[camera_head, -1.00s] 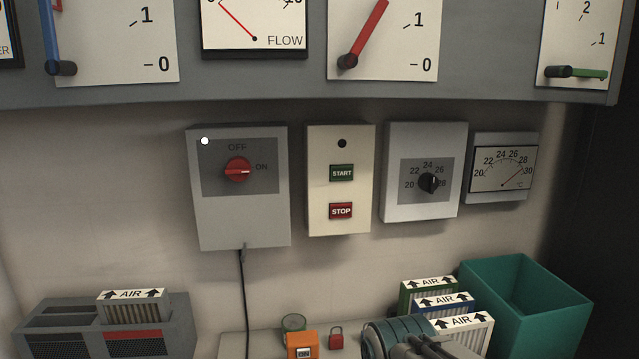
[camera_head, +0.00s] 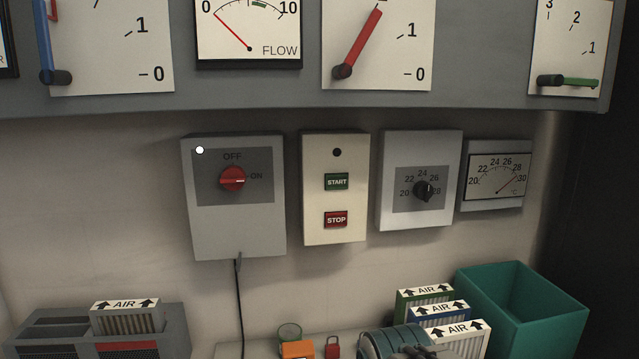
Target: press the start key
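The green start key (camera_head: 336,182), lettered START, is on a cream control box (camera_head: 318,228) on the wall, near the middle of the view. The red stop key (camera_head: 335,219) is below it, and a dark round lamp (camera_head: 337,153) is above it. Nothing covers the start key. A dark shape at the bottom edge in front of the blue-grey cylinder may be part of my arm; I cannot make out gripper fingers there.
A grey switch box (camera_head: 236,231) with a red knob pointing to ON and a lit white lamp is to the left. A dial box (camera_head: 421,215) and a temperature gauge (camera_head: 497,176) are to the right. A grey gauge panel (camera_head: 300,91) overhangs above. Air filters (camera_head: 461,341) and a teal bin (camera_head: 545,322) stand below.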

